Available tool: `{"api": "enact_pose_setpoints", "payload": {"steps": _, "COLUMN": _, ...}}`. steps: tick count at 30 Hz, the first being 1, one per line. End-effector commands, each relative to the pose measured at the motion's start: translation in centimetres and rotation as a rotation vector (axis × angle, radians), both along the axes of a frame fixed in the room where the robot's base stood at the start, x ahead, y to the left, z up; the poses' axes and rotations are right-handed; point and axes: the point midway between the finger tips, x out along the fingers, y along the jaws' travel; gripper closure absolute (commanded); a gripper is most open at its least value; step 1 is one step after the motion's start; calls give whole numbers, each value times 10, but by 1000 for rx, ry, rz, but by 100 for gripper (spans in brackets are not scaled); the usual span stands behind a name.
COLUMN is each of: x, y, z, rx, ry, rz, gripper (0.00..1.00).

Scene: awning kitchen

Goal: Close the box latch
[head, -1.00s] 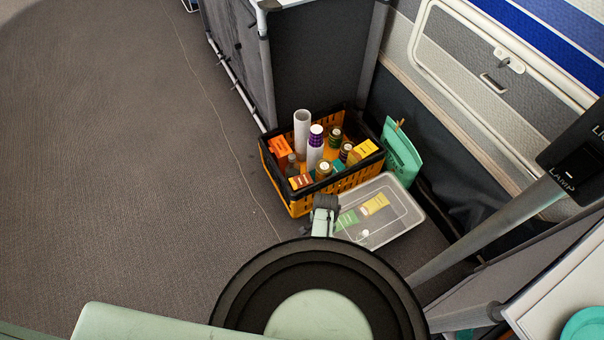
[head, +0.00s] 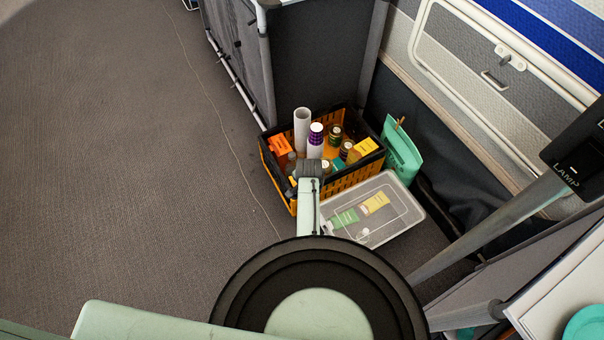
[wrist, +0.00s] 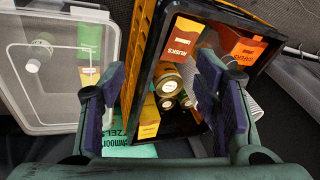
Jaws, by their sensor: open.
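A clear plastic box (head: 400,222) with a pale lid lies on the floor in front of the crate, with green and yellow packets showing inside. In the wrist view the clear box (wrist: 62,112) is at the left, outside my fingers. A pale flap (wrist: 88,14) shows at its top edge; I cannot tell whether it is the latch or how it sits. My gripper (wrist: 163,80) is open, its fingers apart over the near part of the crate. In the head view my wrist is at the crate's front-left side; the fingers are hidden.
An orange and black crate (head: 352,184) holds several bottles and packets, including tall ones. A green bag (head: 402,152) stands right of it. A grey cabinet (head: 320,60) is behind, and a lamp pole (head: 490,225) crosses at the right. The floor at left is clear.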

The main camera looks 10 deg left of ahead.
Motion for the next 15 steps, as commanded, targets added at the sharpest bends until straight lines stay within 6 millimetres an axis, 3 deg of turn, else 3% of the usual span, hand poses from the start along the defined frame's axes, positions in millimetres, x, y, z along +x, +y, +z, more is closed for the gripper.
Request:
{"api": "enact_pose_setpoints", "payload": {"steps": 6, "x": 16, "y": 14, "z": 18, "rx": 3, "ry": -60, "rz": 38, "gripper": 43}}
{"api": "enact_pose_setpoints", "payload": {"steps": 15, "x": 21, "y": 18, "z": 24, "rx": 4, "ry": -79, "rz": 51, "gripper": 43}}
